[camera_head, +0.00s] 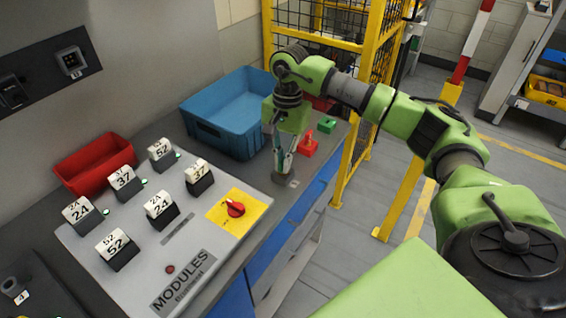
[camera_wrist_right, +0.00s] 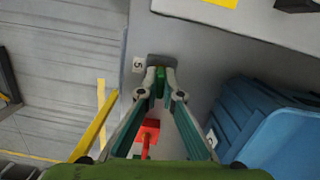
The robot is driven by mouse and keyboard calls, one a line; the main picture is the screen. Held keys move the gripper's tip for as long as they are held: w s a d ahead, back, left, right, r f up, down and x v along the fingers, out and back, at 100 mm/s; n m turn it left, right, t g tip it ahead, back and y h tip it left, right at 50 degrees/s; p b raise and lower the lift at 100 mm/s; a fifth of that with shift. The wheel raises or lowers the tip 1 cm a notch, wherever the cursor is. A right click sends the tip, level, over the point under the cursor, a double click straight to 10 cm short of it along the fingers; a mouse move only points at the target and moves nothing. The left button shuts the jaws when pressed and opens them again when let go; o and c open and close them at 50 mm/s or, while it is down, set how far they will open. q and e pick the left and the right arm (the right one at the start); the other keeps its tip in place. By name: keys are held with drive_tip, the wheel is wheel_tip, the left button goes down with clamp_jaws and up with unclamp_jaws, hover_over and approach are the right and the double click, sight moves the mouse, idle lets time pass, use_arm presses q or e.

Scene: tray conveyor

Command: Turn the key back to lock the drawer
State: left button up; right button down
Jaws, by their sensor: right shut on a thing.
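My right gripper (camera_head: 285,170) points down at the counter's front edge, over a small grey lock plate (camera_head: 290,182). In the right wrist view my right gripper's fingertips (camera_wrist_right: 160,80) are shut on a small green key (camera_wrist_right: 160,88), at the grey lock plate (camera_wrist_right: 168,59). The fingers hide most of the key in the head view, and how far it is turned cannot be told. Blue drawer fronts (camera_head: 318,188) run below the counter edge; which one the lock belongs to cannot be told. My left gripper is not in view.
A red block with a red key (camera_head: 308,148) and a green block (camera_head: 327,125) sit close to the gripper. A blue bin (camera_head: 225,115) stands behind it. A module panel (camera_head: 140,245) with a red knob (camera_head: 235,209) lies left. Yellow fencing (camera_head: 352,120) stands right.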

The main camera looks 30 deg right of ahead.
drive_tip(key=c, duration=2.1)
unclamp_jaws()
drive_tip(key=shift+c, duration=0.2)
